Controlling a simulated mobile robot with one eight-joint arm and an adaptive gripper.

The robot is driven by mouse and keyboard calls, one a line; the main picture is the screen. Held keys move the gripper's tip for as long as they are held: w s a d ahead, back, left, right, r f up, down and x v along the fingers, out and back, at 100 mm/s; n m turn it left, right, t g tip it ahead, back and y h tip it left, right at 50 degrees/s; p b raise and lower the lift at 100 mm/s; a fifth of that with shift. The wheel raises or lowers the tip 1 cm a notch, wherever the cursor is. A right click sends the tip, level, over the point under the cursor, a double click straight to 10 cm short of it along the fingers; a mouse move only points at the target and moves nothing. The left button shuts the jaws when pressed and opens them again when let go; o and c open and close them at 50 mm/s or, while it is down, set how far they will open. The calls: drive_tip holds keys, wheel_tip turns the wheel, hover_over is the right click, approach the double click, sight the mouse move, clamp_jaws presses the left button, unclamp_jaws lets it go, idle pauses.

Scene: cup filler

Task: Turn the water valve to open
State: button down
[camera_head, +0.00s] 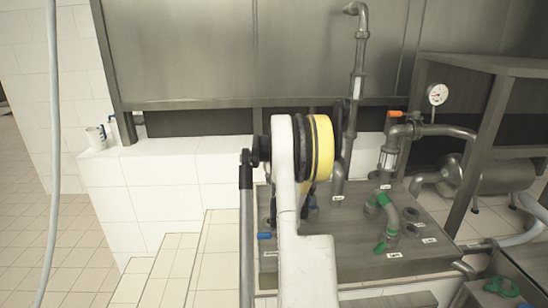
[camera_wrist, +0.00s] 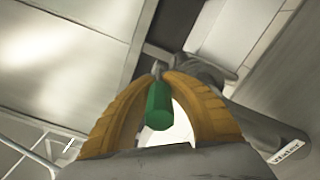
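The green valve handle (camera_wrist: 158,108) shows in the wrist view, its end pointing toward the camera between my gripper's yellow-orange fingers. My gripper (camera_wrist: 162,78) has its fingertips closed in on both sides of the handle, where it narrows to a grey stem. They look to be in contact with it. A white label reading "water" (camera_wrist: 287,151) is on the grey pipe (camera_wrist: 262,130) at the lower right of that view. In the head view my white and yellow arm stands in the middle, and my gripper and this handle are hidden.
A gauge (camera_head: 438,94) and tank (camera_head: 500,176) are at right. Cups (camera_head: 96,137) stand on the tiled ledge.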

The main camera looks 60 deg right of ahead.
idle(0.3)
drive_tip(key=c, duration=1.2)
unclamp_jaws()
drive_tip(key=v, duration=1.2)
